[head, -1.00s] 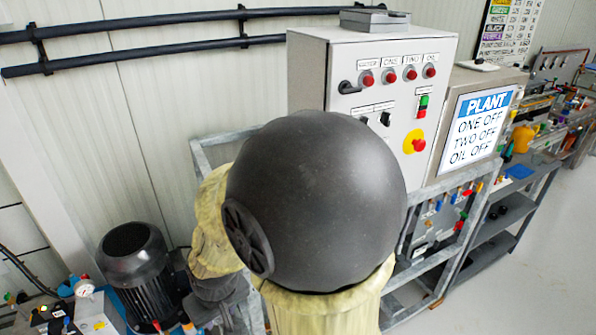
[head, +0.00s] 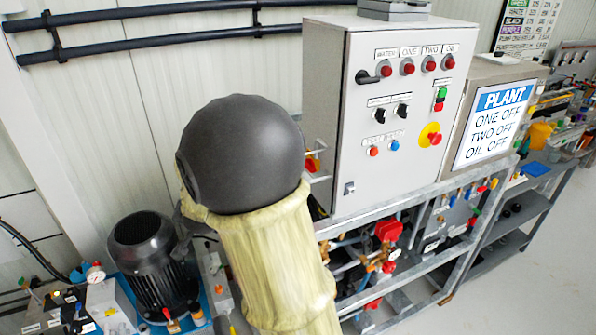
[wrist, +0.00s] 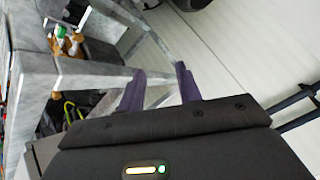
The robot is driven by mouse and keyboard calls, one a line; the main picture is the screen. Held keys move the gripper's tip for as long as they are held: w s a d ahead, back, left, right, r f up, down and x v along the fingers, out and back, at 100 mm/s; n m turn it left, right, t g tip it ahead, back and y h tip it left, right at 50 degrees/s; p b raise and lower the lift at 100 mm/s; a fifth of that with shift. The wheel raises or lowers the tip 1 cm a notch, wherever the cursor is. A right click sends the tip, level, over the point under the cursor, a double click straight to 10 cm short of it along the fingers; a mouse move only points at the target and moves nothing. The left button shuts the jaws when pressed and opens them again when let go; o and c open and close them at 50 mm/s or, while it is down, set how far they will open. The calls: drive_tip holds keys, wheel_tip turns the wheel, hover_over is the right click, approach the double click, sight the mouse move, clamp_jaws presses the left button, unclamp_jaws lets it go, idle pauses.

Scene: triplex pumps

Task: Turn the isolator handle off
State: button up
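The grey control cabinet (head: 395,120) stands right of centre in the head view. A small red and yellow fitting (head: 312,163) sits on its left side wall, partly hidden by my arm; it looks like the isolator handle, but its turn position is too small to tell. A red knob on a yellow disc (head: 431,135) is on the cabinet front. My gripper is hidden behind my arm in the head view. In the wrist view my gripper (wrist: 160,82) has its two dark fingers apart, with nothing between them. No handle shows clearly in the wrist view.
A grey metal frame (head: 470,245) carries the cabinet and pipework with red valve parts (head: 388,231). A black motor (head: 150,265) stands at lower left. A plant sign (head: 493,122) is to the right. In the wrist view, frame bars (wrist: 150,45) lie beyond the fingers. Floor at right is clear.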

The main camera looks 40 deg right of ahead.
drive_tip(key=w+d+r+m+h+b, duration=0.1)
drive_tip(key=w+d+r+m+h, duration=0.1)
drive_tip(key=w+d+m+h, duration=0.4)
drive_tip(key=w+d+r+m+h, duration=0.3)
drive_tip(key=w+d+m+h, duration=0.15)
drive_tip(key=d+m, duration=0.35)
drive_tip(key=s+a+f+m+g+h, duration=0.1)
drive_tip(key=s+m+g+h, duration=0.4)
drive_tip(key=m+g, duration=0.8)
drive_tip(key=s+f+m+b, duration=0.1)
drive_tip(key=s+m, duration=0.1)
drive_tip(key=shift+a+f+m, duration=0.2)
drive_tip(key=shift+a+m, duration=0.05)
drive_tip(key=shift+m, duration=0.15)
drive_tip(key=shift+d, duration=0.1)
drive_tip(key=p+x, duration=0.5)
drive_tip(key=x, duration=1.2)
drive_tip(key=shift+r, duration=0.2)
drive_tip(key=shift+s, duration=0.15)
